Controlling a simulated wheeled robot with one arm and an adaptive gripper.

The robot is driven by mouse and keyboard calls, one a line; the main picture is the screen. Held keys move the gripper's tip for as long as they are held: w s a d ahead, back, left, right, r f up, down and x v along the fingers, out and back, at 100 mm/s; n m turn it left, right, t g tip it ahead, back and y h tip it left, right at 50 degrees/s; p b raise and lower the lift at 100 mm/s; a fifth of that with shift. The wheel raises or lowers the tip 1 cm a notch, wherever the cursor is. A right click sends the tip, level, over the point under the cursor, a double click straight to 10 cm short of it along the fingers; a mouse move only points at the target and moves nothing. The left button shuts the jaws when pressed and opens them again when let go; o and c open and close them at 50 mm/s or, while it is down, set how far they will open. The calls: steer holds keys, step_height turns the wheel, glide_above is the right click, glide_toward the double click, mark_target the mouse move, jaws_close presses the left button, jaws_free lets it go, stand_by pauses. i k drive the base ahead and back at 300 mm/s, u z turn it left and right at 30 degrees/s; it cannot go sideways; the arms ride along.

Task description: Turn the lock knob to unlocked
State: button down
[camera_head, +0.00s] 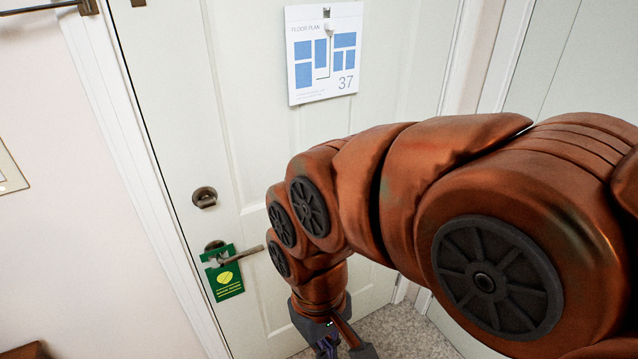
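The lock knob (204,197) is a small dark bronze round fitting on the white door (240,110), near its left edge. The angle of its turn piece is too small to tell. Below it is a lever handle (240,255) with a green hanger tag (224,275) on it. My gripper (340,347) is low in the picture, below and to the right of the knob and handle, apart from both. It points downward and is partly cut off by the bottom edge. Whether its fingers are open or shut is unclear.
A floor plan sign (325,52) hangs high on the door. The white door frame (135,150) runs down the left. A wall plate (8,172) is at the far left. Grey carpet (405,332) shows below. My arm crosses the right side. The space before the knob is clear.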

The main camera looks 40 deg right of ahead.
mark_target(206, 201)
steer(key=z, duration=1.2)
steer(key=k, duration=1.4)
steer(key=u, duration=1.7)
steer(key=i, duration=1)
steer(key=z, duration=0.05)
